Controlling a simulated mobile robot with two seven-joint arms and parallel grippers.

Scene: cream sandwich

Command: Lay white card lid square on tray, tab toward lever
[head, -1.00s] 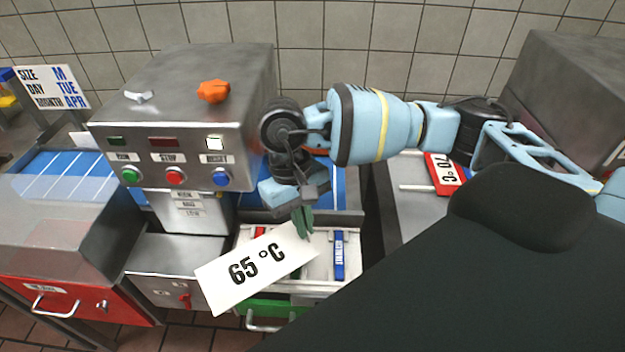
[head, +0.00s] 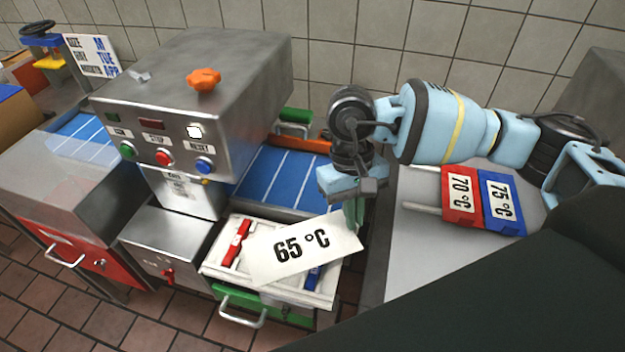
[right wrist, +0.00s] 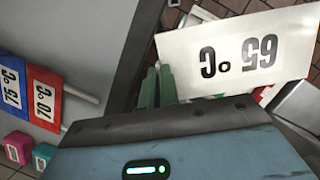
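The white card (head: 302,247), printed 65 °C, hangs above the white tray in the head view, at a slight angle to it. My right gripper (head: 352,214) has its green fingers shut at the card's right end. In the right wrist view the card (right wrist: 235,50) extends right from the closed green fingers (right wrist: 157,88). The tray (head: 217,270) sits in an open drawer with a green front. A red piece (head: 236,243) and a blue piece (head: 312,279) show in it; the card hides its middle. A small red lever (head: 168,275) is on the steel box left of the tray.
A steel machine (head: 195,85) with buttons and an orange knob (head: 204,78) stands behind the tray. A blue lined belt (head: 280,178) runs behind it. Red 70 °C (head: 461,196) and blue 75 °C (head: 502,203) blocks lie on the grey surface at right.

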